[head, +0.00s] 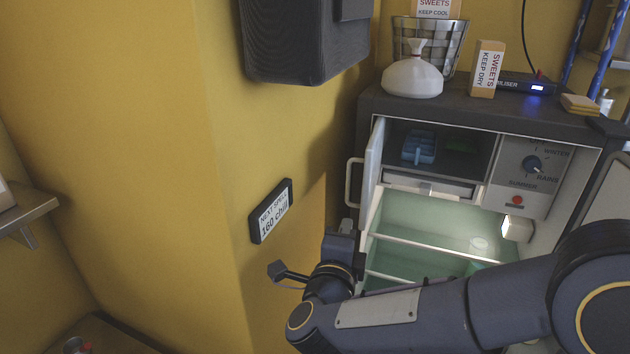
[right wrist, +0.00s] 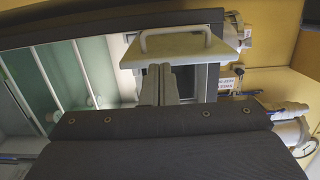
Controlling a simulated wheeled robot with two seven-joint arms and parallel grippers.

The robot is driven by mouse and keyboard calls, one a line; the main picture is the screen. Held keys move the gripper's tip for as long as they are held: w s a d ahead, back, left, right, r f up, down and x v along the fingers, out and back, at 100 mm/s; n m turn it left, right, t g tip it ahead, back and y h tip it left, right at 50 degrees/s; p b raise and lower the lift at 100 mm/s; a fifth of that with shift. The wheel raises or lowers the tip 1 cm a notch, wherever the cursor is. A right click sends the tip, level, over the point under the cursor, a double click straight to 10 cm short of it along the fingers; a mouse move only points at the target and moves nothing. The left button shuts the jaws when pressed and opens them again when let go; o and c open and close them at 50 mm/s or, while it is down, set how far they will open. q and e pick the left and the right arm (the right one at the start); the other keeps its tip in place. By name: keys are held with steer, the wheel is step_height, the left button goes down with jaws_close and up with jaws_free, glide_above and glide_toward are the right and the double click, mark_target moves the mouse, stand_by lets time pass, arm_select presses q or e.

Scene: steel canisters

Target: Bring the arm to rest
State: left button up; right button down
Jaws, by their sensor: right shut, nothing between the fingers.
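My right arm (head: 430,305) reaches in from the right across the front of the open cabinet (head: 480,112). Its gripper (head: 348,230) is at the cabinet's left side, near the lower end of the small open freezer door (head: 373,165). In the right wrist view, the gripper's fingers (right wrist: 157,85) are together with nothing between them. They appear just in front of a pale door panel with a handle (right wrist: 180,47); I cannot tell whether they touch it. My left gripper is not in view.
Inside the cabinet are a blue tray (head: 418,148), glass shelves and a lit lamp (head: 517,228). A sign (head: 270,211) hangs on the yellow wall. A shelf (head: 25,212) is at left.

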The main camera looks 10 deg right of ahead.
steer(key=s+d+f+n+g+y, duration=0.3)
steer(key=s+n, duration=0.4)
steer(key=s, duration=0.1)
steer(key=s+d+f+n+g+y, duration=0.3)
steer(key=s+n, duration=0.3)
steer(key=s, duration=0.2)
steer(key=s+d+f+n+g+y, duration=0.3)
steer(key=s+f+n+g+y, duration=0.1)
steer(key=s+n, duration=0.3)
steer(key=shift+s+d+f+n+g, duration=0.3)
steer(key=shift+s+f+g, duration=0.35)
steer(key=shift+s, duration=0.4)
